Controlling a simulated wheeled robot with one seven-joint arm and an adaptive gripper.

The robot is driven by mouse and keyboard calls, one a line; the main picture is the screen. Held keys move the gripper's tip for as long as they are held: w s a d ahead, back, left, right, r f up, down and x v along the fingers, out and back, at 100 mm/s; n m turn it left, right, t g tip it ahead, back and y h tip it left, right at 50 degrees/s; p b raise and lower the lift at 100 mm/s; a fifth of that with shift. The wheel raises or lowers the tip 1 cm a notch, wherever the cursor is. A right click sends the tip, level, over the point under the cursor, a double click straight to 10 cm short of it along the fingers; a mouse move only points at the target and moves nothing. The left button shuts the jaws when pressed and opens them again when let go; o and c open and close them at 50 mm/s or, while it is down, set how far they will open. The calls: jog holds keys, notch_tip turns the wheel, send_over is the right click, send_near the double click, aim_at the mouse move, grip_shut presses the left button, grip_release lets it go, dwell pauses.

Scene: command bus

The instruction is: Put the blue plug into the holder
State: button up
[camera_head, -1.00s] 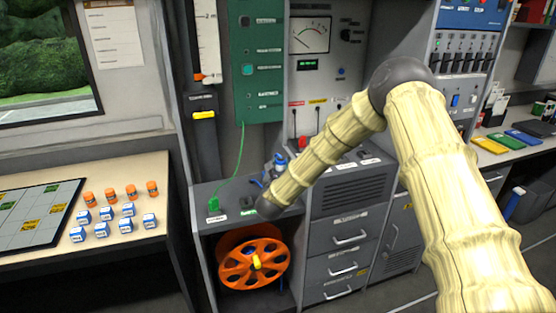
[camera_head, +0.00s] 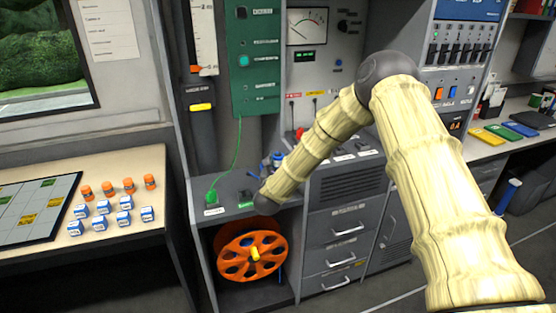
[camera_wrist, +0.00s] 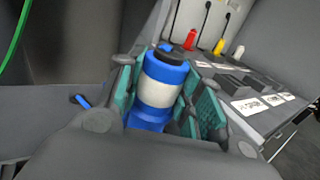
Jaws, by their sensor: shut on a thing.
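The blue plug (camera_wrist: 157,95), a blue cylinder with a white band and a dark top, stands roughly upright between the teal pads of my gripper (camera_wrist: 163,88). My gripper is shut on it. In the head view, a small patch of blue (camera_head: 277,157) shows just beyond my forearm, above the grey counter; my wrist hides most of the gripper. Dark labelled blocks (camera_wrist: 235,82) sit in a row on the counter right of the plug. I cannot tell which is the holder for the blue plug.
A green plug (camera_head: 211,197) on a cable stands on the counter's left, beside a green-labelled dark block (camera_head: 246,196). Red (camera_wrist: 190,40), yellow (camera_wrist: 220,46) and white (camera_wrist: 239,52) plugs are at the back panel. An orange reel (camera_head: 235,262) sits below.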

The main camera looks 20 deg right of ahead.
jog(key=shift+f, duration=0.95)
jog(key=shift+f+b, duration=1.9)
jog(key=shift+b, duration=0.2)
jog(key=o, duration=1.2)
jog(key=shift+f, duration=0.1)
jog(key=v, duration=1.2)
